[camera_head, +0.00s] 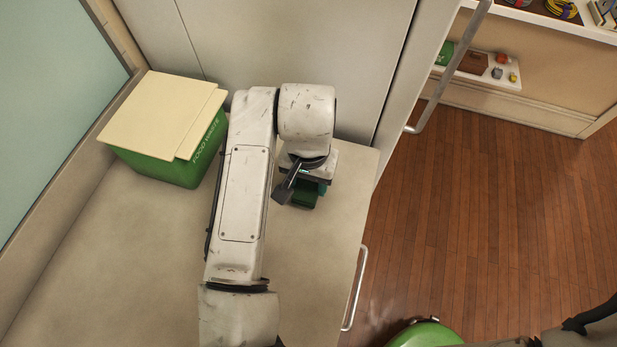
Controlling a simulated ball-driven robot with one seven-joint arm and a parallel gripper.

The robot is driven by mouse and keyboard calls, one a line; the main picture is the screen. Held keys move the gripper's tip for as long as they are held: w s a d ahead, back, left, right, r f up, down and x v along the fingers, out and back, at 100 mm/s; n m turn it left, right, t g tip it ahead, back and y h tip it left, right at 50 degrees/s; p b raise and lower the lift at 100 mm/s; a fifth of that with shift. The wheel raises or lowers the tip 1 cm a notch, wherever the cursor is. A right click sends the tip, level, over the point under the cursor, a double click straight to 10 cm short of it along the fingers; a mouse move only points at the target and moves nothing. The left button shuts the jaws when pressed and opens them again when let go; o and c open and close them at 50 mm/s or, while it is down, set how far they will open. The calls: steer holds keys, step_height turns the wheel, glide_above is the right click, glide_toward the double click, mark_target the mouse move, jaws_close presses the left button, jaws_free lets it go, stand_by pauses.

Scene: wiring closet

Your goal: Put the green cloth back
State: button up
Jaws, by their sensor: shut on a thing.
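My gripper (302,187) is at the right part of the pale counter, pointing down, and is shut on the green cloth (304,197). Only a small dark-green part of the cloth shows below the gripper; my wrist hides the rest. I cannot tell whether the cloth touches the counter.
A green food waste box (165,167) with pale boards (160,112) on top stands at the counter's back left. The counter (125,255) is bare at front left. A wall shelf (483,72) at upper right holds small items, including a green one (445,53).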

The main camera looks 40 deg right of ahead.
steer(key=shift+f+b, duration=0.75)
steer(key=shift+f, duration=0.3)
stand_by(0.5)
steer(key=o, duration=1)
steer(key=shift+c, duration=0.2)
steer(key=shift+o, duration=0.2)
steer(key=o, duration=0.5)
steer(key=shift+o, duration=0.2)
steer(key=shift+r, duration=0.1)
steer(key=shift+r+p, duration=3.3)
steer(key=shift+r, duration=0.65)
steer(key=shift+f, duration=0.1)
